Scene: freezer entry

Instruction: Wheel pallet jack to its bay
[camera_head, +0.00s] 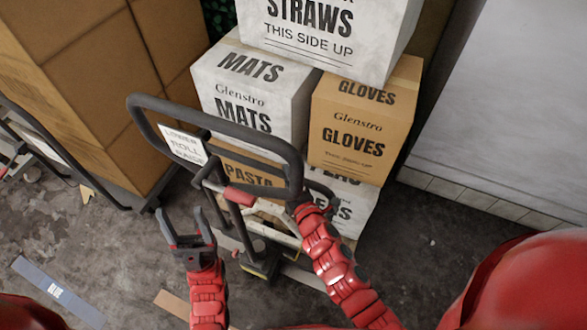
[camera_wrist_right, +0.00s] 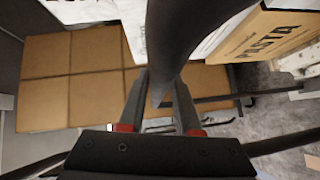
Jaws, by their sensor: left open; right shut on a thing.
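The pallet jack shows in the head view as a black looped handle (camera_head: 222,124) with a white label (camera_head: 183,144) and a red part (camera_head: 239,197) at its lower bar. Its base, low behind the handle, is partly hidden. My right gripper (camera_head: 298,196) is shut on the right side of the loop. In the right wrist view the handle's black tube (camera_wrist_right: 178,40) runs between the fingers of my right gripper (camera_wrist_right: 160,90). My left gripper (camera_head: 184,226) is open and empty, below and left of the handle, apart from it. No marked bay can be made out for certain.
Stacked boxes, including a white MATS box (camera_head: 248,85) and a brown GLOVES box (camera_head: 355,125), stand just behind the handle. Tall brown cartons (camera_head: 110,90) stand at left. A pale wall or panel (camera_head: 500,110) is at right. Dark floor (camera_head: 450,235) is bare at right.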

